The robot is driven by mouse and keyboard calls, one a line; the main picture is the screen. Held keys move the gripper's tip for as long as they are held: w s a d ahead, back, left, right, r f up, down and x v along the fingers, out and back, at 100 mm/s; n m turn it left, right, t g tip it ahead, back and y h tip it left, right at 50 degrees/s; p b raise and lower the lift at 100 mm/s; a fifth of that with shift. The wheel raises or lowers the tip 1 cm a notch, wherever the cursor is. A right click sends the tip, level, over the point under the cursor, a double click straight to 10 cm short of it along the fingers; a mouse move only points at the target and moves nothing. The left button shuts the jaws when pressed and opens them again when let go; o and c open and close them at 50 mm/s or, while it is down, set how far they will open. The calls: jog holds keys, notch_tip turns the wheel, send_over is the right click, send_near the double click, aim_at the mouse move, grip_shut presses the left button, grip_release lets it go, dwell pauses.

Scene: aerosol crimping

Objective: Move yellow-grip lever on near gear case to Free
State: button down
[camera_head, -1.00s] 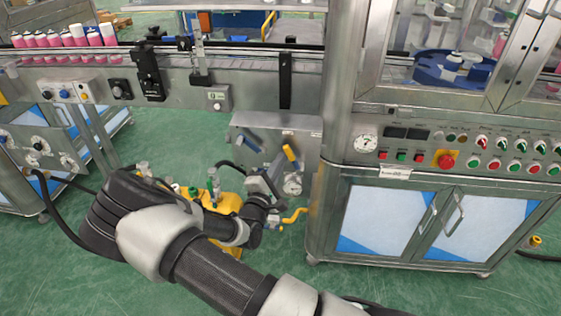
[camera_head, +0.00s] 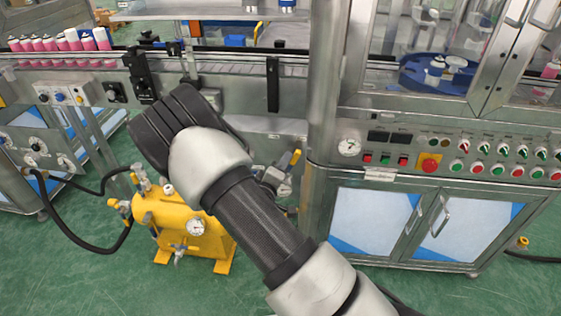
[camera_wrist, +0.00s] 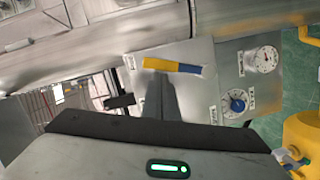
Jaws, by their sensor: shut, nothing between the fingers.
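The gear case is a grey metal box under the conveyor; its face (camera_wrist: 200,52) fills the middle of the wrist view. Its lever has a yellow grip (camera_wrist: 160,66) with a blue part at its right end, lying almost level in that view.
A yellow tank (camera_head: 185,225) with hoses stands below left on the green floor. A steel cabinet (camera_head: 390,220) stands close on the right; the conveyor (camera_head: 235,70) runs above.

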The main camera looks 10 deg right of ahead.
jog(key=shift+s+d+f+b, duration=0.1)
jog(key=shift+s+d+b, duration=0.1)
jog(key=shift+d+b, duration=0.3)
jog(key=shift+d, duration=0.2)
dwell(0.3)
jog(key=s+a+r+p, duration=0.1)
jog(key=s+a+r, duration=0.2)
jog(key=s+a, duration=0.4)
jog(key=shift+s+a+r, duration=0.15)
jog(key=shift+s+a, duration=0.15)
jog(key=shift+a, duration=0.4)
